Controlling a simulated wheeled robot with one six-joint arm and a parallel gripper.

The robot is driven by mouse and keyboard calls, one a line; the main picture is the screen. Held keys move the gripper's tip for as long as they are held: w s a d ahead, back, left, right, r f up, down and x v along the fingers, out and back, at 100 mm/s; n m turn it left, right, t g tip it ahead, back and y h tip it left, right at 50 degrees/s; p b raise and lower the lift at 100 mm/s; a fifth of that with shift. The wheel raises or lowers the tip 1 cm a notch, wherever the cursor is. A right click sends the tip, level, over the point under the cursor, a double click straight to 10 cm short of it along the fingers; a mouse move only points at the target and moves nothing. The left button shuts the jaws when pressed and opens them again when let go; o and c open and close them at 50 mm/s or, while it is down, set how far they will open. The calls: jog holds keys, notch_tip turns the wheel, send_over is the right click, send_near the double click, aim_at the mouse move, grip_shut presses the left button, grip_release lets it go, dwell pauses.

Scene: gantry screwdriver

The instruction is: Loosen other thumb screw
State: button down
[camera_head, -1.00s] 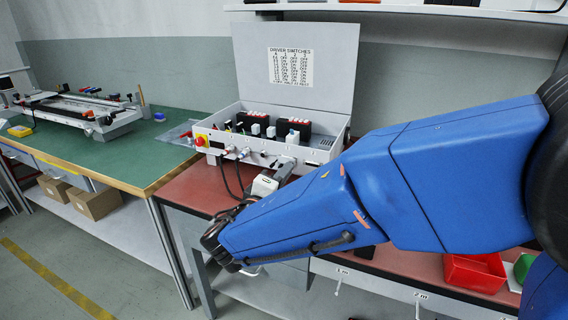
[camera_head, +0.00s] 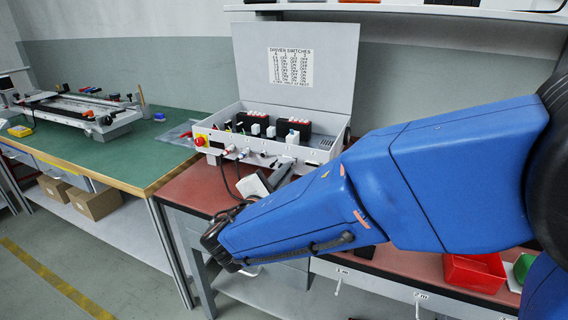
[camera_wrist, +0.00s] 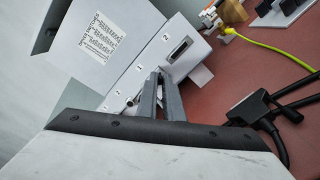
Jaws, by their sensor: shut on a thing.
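The grey control box (camera_head: 225,145) stands open-lidded on the red bench, its front panel facing my arm. My gripper (camera_wrist: 160,72) reaches up to that panel in the wrist view, its two grey fingers close together. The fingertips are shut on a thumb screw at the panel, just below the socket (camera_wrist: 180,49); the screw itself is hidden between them. In the head view my gripper (camera_head: 285,170) is in front of the panel, partly hidden by my blue arm. A silvery connector (camera_wrist: 133,101) shows left of the fingers.
A black plug with cables (camera_wrist: 250,106) lies on the red bench to the right in the wrist view. A yellow cable (camera_wrist: 270,47) runs behind it. A red bin (camera_head: 474,271) stands at the right, and a green bench (camera_head: 110,150) at the left.

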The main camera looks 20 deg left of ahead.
jog(key=n, duration=0.8)
jog(key=c, duration=2.1)
grip_release()
